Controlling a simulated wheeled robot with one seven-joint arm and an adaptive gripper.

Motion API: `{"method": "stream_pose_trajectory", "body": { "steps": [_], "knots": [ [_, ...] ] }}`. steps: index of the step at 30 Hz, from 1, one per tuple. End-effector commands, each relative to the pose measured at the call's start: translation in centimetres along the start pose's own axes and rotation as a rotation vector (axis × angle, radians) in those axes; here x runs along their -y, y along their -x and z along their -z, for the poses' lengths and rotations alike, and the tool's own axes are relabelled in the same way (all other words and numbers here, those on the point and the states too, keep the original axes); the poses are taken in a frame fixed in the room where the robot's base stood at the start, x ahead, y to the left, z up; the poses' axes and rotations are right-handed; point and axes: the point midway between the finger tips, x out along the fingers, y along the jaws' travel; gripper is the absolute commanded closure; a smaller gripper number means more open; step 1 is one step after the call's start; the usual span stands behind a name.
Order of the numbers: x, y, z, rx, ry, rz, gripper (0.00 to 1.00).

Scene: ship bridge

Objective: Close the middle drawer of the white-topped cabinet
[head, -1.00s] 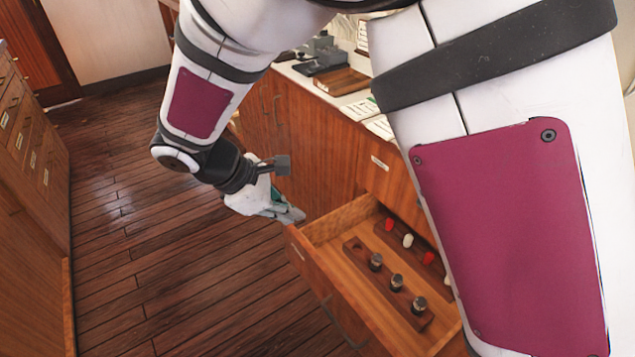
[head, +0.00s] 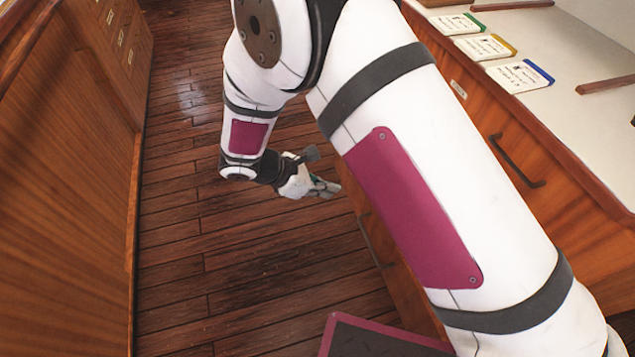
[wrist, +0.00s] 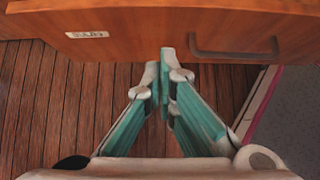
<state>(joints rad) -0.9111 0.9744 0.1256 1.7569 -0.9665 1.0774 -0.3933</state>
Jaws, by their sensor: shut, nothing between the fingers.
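The white-topped cabinet (head: 585,55) runs along the right in the head view, largely covered by my arm. In the wrist view a wooden drawer front (wrist: 140,22) with a label plate and a dark bar handle (wrist: 250,55) spans the top. My gripper (wrist: 165,52) is shut and empty, its fingertips at the lower edge of this front, left of the handle; I cannot tell whether they touch. In the head view my gripper (head: 330,189) is beside the cabinet, left of my upper arm. The drawer's inside is hidden, so how far it stands out cannot be told.
A wooden cabinet (head: 70,180) lines the left side. Several cards with coloured edges (head: 485,47) lie on the white top. An upper drawer handle (head: 517,162) shows on the right cabinet.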

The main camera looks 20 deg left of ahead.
Motion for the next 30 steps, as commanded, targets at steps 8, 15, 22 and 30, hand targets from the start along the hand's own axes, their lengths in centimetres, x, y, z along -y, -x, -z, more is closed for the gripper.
{"method": "stream_pose_trajectory", "body": {
  "steps": [8,15,22,30],
  "knots": [
    [0.0,-4.8,-1.1,0.000,-0.003,0.001,1.00],
    [0.0,-6.3,-2.6,-0.001,-0.002,-0.001,1.00],
    [0.0,-6.5,-2.9,-0.001,-0.001,-0.001,1.00],
    [0.0,-6.6,-3.0,-0.001,-0.001,0.000,1.00]
  ]
}}
